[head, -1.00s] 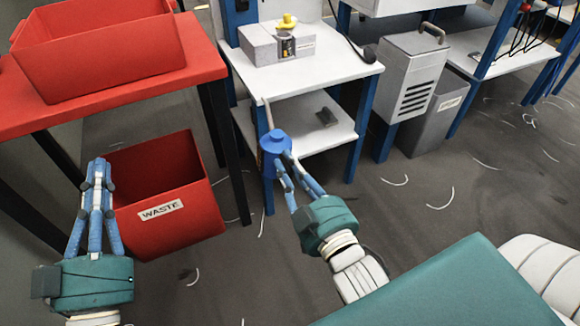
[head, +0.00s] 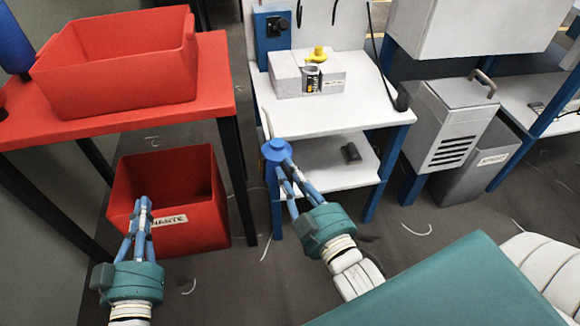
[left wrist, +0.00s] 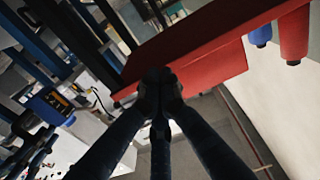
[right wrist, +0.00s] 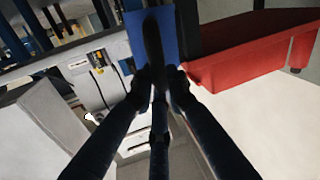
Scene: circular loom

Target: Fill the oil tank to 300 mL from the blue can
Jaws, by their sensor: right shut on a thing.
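The blue can (head: 275,150) has a thin spout rising up and to the left. My right gripper (head: 284,168) is shut on it and holds it in front of the white bench's left front corner. A grey box with a yellow part on top (head: 306,76), which looks like the oil tank, stands on the bench top, behind and to the right of the can. Its oil level cannot be read. My left gripper (head: 143,204) has its fingers together, with nothing seen between them, in front of the red waste bin. In the right wrist view, a dark long shape shows between the right fingertips (right wrist: 158,82).
The white bench (head: 345,110) has a lower shelf with a small dark object (head: 351,152). A red table (head: 90,131) with a red crate (head: 115,95) stands at left, above the waste bin (head: 190,238). A grey vented cabinet (head: 450,125) stands at right.

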